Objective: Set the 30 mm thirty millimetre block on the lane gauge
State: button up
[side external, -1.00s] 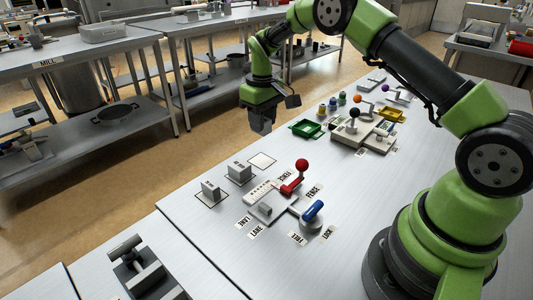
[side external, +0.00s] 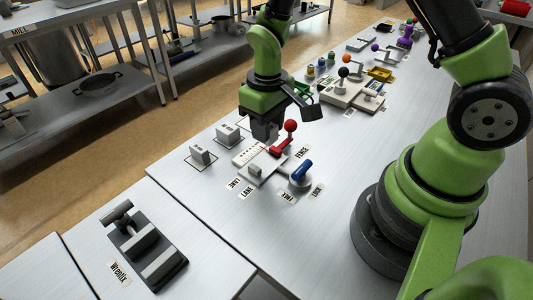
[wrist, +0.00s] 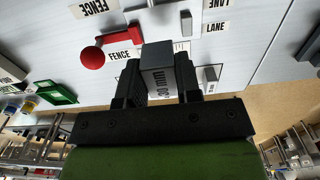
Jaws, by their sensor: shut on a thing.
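My gripper (side external: 265,130) is shut on the 30 mm block (wrist: 163,72), a grey block whose "30 mm" label shows between the fingers in the wrist view. In the side view the fingers largely hide the block. The lane gauge (side external: 265,168) is a pale fixture on the table, with a scale strip, a red fence bar with a red ball knob (side external: 290,126) and a blue lever (side external: 302,170). My gripper is above and behind the gauge, near the red fence. The ball knob also shows in the wrist view (wrist: 93,57). I cannot tell the exact height of the block above the table.
Two other grey blocks stand on outlined pads left of the gauge, one nearer (side external: 200,154) and one farther (side external: 228,133). A fixture with a black knob (side external: 343,73) and a green tray (wrist: 55,93) lie beyond. A dark Wrenlix fixture (side external: 145,245) stands front left. Table right of the gauge is clear.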

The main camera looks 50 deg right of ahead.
aim_at(267, 163)
notch_tip(267, 163, down, 7)
jog(key=shift+r, duration=0.2)
dwell(0.3)
jog(key=o, duration=1)
jog(key=shift+f, duration=0.15)
notch_tip(267, 163, up, 12)
jog(key=shift+r, duration=0.15)
jog(key=s+r+m+t, duration=0.1)
jog(key=s+r+t, duration=0.1)
jog(key=s+r, duration=0.3)
jog(key=s+r+m+t+y, duration=0.1)
jog(key=s+r+t, duration=0.1)
jog(key=s+r, duration=0.2)
jog(key=s+a+r+m+t+y, duration=0.1)
jog(key=s+r+m+t, duration=0.1)
jog(key=s+r, duration=0.3)
jog(key=shift+s+r+t, duration=0.2)
jog(key=shift+r+t, duration=0.1)
jog(key=shift+r, duration=0.5)
jog(key=shift+s+r+t, duration=0.15)
jog(key=shift+r+t, duration=0.15)
jog(key=shift+r, duration=0.45)
